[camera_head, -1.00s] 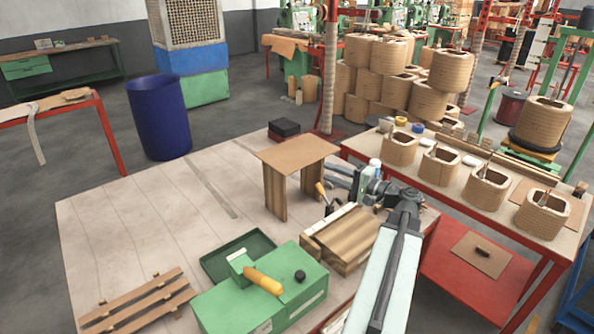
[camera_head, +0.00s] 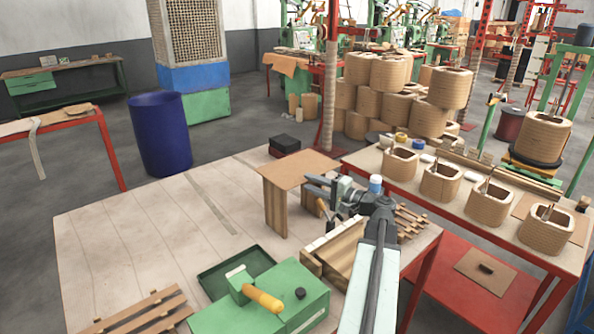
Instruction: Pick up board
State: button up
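A thin brown board (camera_head: 297,168) lies flat on top of upright wooden supports (camera_head: 276,208) on the workbench. Nothing shows clearly between the fingers. I cannot tell whether the fingertips touch the board or overlap its edge.
A green tray (camera_head: 222,281) and slatted pieces (camera_head: 145,312) are at left. The bench's left part is clear.

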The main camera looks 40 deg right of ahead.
grip_shut()
dwell(1.4)
